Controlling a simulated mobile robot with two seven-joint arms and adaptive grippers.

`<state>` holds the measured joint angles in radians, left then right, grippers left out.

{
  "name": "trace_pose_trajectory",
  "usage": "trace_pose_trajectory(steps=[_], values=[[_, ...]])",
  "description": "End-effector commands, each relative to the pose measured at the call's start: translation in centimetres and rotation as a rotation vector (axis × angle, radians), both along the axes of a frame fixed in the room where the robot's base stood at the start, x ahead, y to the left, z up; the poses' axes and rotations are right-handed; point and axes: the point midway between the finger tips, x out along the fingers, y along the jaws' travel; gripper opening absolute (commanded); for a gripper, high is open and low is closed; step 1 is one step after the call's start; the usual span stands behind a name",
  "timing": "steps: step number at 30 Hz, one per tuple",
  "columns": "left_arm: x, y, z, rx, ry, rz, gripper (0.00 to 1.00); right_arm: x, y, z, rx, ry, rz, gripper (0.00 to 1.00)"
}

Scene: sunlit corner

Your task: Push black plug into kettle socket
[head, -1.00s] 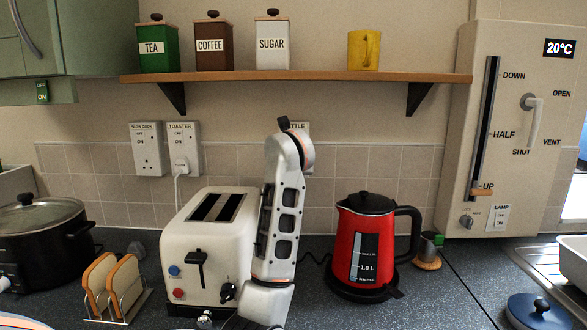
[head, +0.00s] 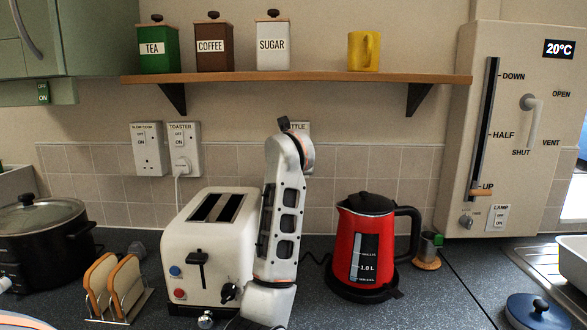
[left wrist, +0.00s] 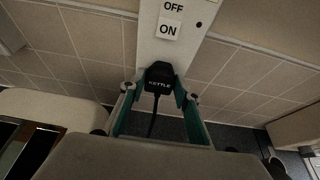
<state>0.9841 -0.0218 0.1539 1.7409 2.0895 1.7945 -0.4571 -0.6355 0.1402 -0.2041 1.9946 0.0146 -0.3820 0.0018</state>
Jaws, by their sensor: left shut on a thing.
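The black plug (left wrist: 158,76), labelled KETTLE, is between the fingers of my left gripper (left wrist: 158,92) in the left wrist view. The gripper is shut on it, and its cord hangs below. The plug is in front of the lower end of the white kettle socket plate (left wrist: 168,48), below the OFF/ON switch. I cannot tell whether its pins are in the socket. In the head view my left arm hides the plug, the fingers and most of the kettle socket (head: 300,129). The red kettle (head: 370,245) stands on its black base. My right gripper is not in view.
Slow cooker and toaster sockets (head: 165,148) are left of the kettle socket. A shelf (head: 290,77) with canisters runs above.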

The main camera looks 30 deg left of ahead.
Motion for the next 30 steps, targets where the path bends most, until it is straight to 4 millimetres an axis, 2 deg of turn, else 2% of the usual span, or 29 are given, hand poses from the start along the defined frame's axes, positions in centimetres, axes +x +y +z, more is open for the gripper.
trace_pose_trajectory(steps=[20, 21, 23, 30], values=[[0.98, 0.56, -0.03, 0.001, 0.000, 0.000, 0.00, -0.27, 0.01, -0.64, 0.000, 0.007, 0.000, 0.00], [0.99, 0.57, -0.02, 0.001, 0.000, 0.000, 0.37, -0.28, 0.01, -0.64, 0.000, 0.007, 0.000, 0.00], [0.97, 0.57, 0.01, 0.000, 0.000, 0.000, 0.51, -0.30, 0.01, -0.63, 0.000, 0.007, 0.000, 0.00], [0.96, 0.56, -0.01, 0.000, 0.000, 0.000, 0.51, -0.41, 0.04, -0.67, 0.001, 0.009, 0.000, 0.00]])
